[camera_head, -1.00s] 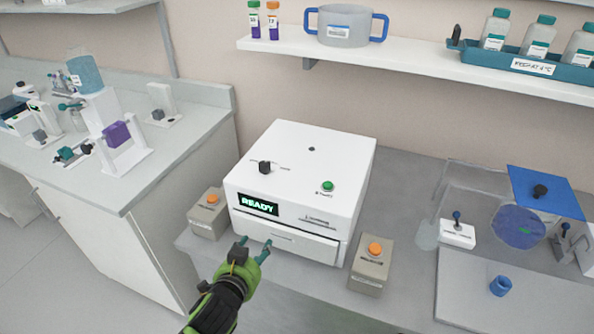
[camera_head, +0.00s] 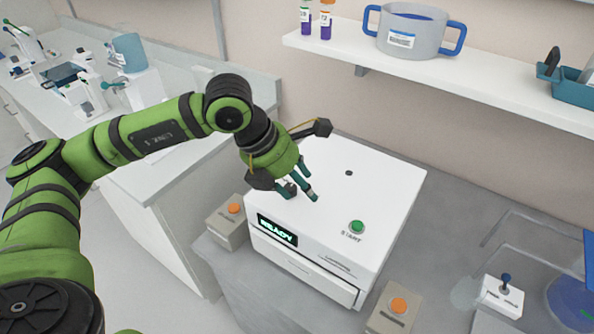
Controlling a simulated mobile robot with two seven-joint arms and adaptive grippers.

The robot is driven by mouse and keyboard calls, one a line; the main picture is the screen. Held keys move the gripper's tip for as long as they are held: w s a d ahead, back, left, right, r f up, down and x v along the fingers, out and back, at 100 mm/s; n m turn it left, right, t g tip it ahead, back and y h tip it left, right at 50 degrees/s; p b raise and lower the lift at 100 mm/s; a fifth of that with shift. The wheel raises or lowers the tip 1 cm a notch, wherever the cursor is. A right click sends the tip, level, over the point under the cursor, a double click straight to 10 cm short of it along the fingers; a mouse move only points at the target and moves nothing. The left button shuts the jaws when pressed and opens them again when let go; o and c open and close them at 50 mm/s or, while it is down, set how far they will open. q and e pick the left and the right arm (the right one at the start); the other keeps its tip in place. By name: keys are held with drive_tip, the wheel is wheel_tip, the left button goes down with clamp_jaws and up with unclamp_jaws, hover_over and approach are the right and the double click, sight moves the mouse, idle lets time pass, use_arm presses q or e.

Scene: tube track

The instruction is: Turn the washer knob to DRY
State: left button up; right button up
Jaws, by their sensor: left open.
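The washer (camera_head: 375,195) is a white box with a green START button (camera_head: 356,227) and a lit READY display (camera_head: 277,230). Its front drawer (camera_head: 305,268) looks slightly out. My left gripper (camera_head: 299,194) is over the washer's top at the left, its teal fingers open and pointing down around the place of the black knob. The knob is hidden behind the fingers, so its setting and any contact cannot be told. My right gripper is not in view.
Grey boxes with orange buttons stand left (camera_head: 228,222) and right (camera_head: 394,309) of the washer. A shelf (camera_head: 470,72) with a grey pot (camera_head: 412,32) runs above and behind. A small joystick box (camera_head: 502,297) sits at the right.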

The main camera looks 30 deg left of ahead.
sight(289, 187)
use_arm(q)
drive_tip(key=a+y, duration=0.1)
drive_tip(key=a, duration=0.1)
drive_tip(key=w+a+y, duration=0.1)
drive_tip(key=a, duration=0.2)
drive_tip(key=shift+w+r+n+p, duration=0.2)
drive_tip(key=shift+n+p, duration=0.1)
drive_tip(key=p+x, duration=0.2)
drive_tip(key=x, duration=0.3)
drive_tip(key=shift+w+f+p, duration=0.1)
drive_tip(key=shift+f+p, duration=0.15)
drive_tip(key=shift+p, duration=0.1)
drive_tip(key=shift+w+f, duration=0.15)
drive_tip(key=shift+f, duration=0.25)
drive_tip(key=shift+d, duration=0.1)
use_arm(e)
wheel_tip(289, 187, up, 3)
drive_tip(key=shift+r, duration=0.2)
